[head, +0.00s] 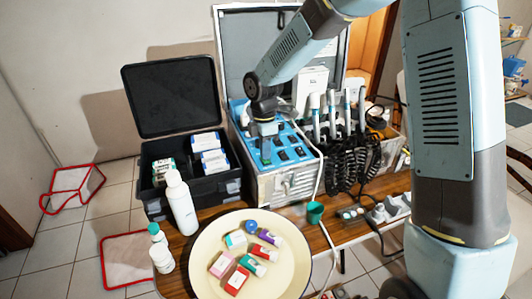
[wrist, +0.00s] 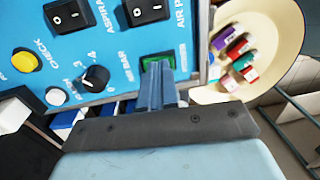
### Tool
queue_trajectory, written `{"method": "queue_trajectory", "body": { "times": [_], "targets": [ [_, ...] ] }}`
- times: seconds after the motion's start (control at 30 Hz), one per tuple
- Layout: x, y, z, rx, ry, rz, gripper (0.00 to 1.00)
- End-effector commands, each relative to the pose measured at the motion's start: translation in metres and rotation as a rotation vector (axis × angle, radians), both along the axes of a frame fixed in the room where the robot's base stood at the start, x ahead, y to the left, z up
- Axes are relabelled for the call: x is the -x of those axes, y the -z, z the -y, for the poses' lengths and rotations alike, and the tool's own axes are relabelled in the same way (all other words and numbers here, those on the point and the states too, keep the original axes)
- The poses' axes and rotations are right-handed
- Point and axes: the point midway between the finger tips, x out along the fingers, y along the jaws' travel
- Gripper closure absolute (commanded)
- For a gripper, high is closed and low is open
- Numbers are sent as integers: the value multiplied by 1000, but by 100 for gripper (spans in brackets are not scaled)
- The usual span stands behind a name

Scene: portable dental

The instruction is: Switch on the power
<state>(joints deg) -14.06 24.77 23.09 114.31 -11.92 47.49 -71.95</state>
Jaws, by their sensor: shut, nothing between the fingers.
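The blue control panel (head: 285,150) sits on the open metal dental case. In the wrist view the panel (wrist: 75,45) shows a green switch (wrist: 157,60) near its edge, partly hidden behind my fingertips. My gripper (wrist: 160,72) is shut and empty, with its fingertips right at the green switch; I cannot tell if they touch it. Whether the switch is pressed or lit is unclear. In the head view my gripper (head: 266,142) points down over the left part of the panel.
Black rocker switches (wrist: 145,10), a black knob (wrist: 95,78) and a yellow button (wrist: 25,62) are close by on the panel. Handpieces with coiled hoses (head: 350,150) stand right of it. A cream bowl (head: 205,265) of small boxes and a white bottle (head: 182,205) are in front.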

Motion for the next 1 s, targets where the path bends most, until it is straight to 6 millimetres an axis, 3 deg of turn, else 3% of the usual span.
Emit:
{"method": "queue_trajectory", "body": {
  "times": [0.47,0.67,1.0],
  "targets": [
    [-3,-6,-1,-1,0,3,100],
    [-4,-32,-3,-1,-1,4,100],
    [-9,-100,-4,-2,0,4,100]
  ]
}}
